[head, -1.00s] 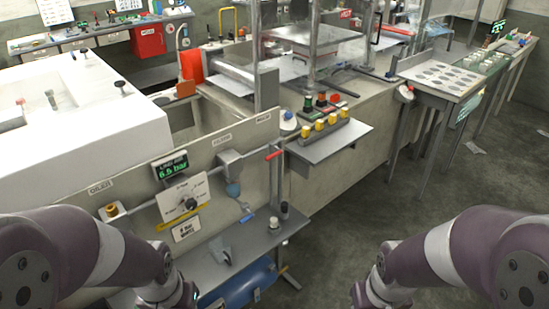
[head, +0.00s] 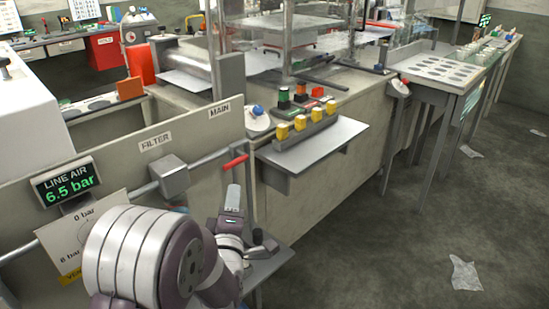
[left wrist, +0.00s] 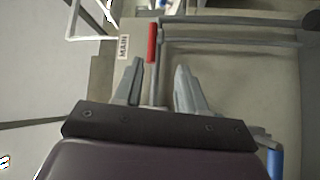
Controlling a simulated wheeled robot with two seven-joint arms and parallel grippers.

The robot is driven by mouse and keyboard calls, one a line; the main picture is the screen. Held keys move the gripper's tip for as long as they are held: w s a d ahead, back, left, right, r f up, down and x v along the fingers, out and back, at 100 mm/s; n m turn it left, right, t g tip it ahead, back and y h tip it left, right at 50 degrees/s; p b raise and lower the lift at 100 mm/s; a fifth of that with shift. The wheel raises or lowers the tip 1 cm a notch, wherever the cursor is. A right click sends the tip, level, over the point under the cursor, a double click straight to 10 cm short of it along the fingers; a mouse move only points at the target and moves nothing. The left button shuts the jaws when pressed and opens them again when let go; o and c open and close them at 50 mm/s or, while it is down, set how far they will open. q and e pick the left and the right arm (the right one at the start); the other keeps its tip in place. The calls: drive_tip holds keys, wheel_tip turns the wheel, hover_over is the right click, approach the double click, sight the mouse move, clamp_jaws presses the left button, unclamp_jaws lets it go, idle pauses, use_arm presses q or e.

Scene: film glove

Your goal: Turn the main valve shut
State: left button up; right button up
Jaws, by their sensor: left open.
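The main valve's red lever handle (head: 236,162) sticks out at a slant from the pipe at the right end of the panel, below the MAIN label (head: 219,110). My left gripper (head: 233,192) is just below the handle in the head view, pointing up. In the left wrist view, the open, empty fingers (left wrist: 160,68) point toward the red handle (left wrist: 152,43). The handle lies just past the fingertips, nearer the left finger, and I see no contact. A grey pipe runs down between the fingers there. My right gripper is out of view.
A display (head: 66,183) reads LINE AIR 6.5 bar. A grey filter box (head: 170,175) sits on the pipe left of the valve. A shelf (head: 335,138) with yellow buttons (head: 299,123) juts out to the right.

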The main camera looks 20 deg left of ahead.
sight(234, 161)
use_arm(q)
drive_tip(key=shift+n, duration=0.4)
drive_tip(key=x, duration=0.4)
drive_tip(key=r+x, duration=0.1)
drive_tip(key=x, duration=0.6)
drive_tip(key=shift+w+a+r, duration=0.15)
drive_tip(key=shift+a+r, duration=0.1)
drive_tip(key=shift+a, duration=0.15)
drive_tip(key=shift+c, duration=0.3)
clamp_jaws()
